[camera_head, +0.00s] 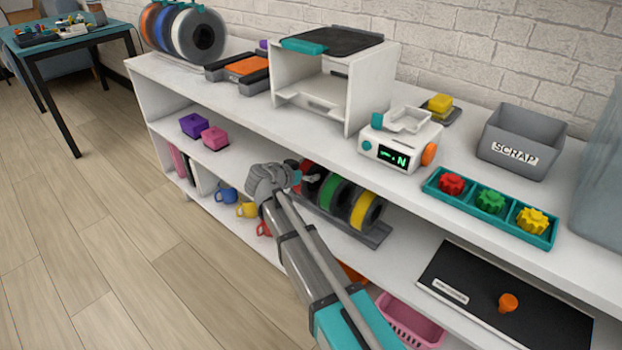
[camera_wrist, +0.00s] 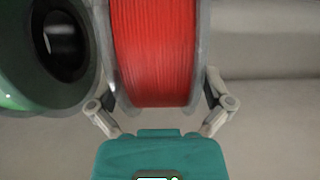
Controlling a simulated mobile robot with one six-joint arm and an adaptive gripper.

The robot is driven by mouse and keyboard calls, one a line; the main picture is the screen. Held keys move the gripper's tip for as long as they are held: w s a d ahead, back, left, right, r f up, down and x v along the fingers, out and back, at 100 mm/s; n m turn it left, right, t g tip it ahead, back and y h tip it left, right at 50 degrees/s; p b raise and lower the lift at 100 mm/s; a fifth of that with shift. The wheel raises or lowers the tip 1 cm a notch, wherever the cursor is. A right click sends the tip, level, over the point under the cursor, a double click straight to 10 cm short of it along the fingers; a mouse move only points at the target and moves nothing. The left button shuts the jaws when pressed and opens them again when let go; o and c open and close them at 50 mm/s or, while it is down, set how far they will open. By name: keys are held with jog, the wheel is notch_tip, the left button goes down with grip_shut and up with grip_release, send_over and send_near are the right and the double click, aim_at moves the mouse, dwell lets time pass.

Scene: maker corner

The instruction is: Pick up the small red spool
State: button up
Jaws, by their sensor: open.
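The small red spool (camera_wrist: 153,45) has clear flanges and fills the middle of the wrist view. My gripper (camera_wrist: 159,88) is open, with one finger on each side of the spool, near its flanges. I cannot tell whether the fingers touch it. In the head view my gripper (camera_head: 296,178) reaches to the left end of the spool row on the middle shelf, and hides most of the red spool there.
A green spool (camera_head: 330,194) and a yellow spool (camera_head: 365,210) stand to the right in the same grey holder (camera_head: 376,236). The green spool is close to my left finger in the wrist view. The white top board (camera_head: 240,98) overhangs the shelf. Mugs (camera_head: 246,210) sit below.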

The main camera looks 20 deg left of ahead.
aim_at(306, 163)
jog(key=c, duration=1.3)
jog(key=shift+r, duration=0.2)
jog(key=shift+c, duration=0.2)
notch_tip(306, 163, up, 4)
jog(key=p, duration=0.4)
jog(key=shift+f, duration=0.25)
jog(key=s+a, duration=0.2)
jog(key=s, duration=0.3)
jog(key=s+a, duration=0.2)
jog(key=s, duration=0.4)
jog(key=s+a, duration=0.3)
jog(key=s, duration=0.2)
jog(key=shift+s+f, duration=0.2)
jog(key=shift+s, duration=0.15)
